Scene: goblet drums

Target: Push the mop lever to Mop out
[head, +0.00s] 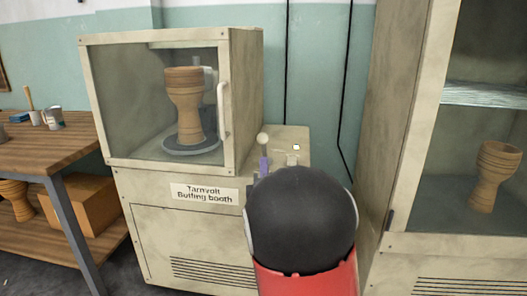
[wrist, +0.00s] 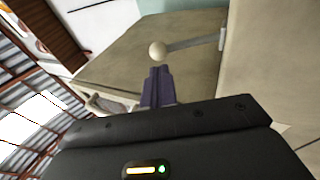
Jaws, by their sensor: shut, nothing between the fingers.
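The lever shows in the head view as a pale round knob (head: 262,138) above the ledge at the booth's right side. In the wrist view the lever's knob (wrist: 157,51) sits on a grey rod (wrist: 193,43) that runs right to a small bracket. My gripper (head: 263,164) has purple fingers, shut and empty, just below the knob in the head view. In the wrist view its fingertips (wrist: 158,69) point at the knob and lie close to it; I cannot tell if they touch. No "Mop out" marking is readable.
The buffing booth (head: 180,185) has a glazed front with a pale handle (head: 222,110). A goblet drum (head: 187,98) stands inside on a grey disc (head: 190,144). A cabinet (head: 395,130) with another drum (head: 494,177) stands right. A wooden workbench (head: 50,150) stands left.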

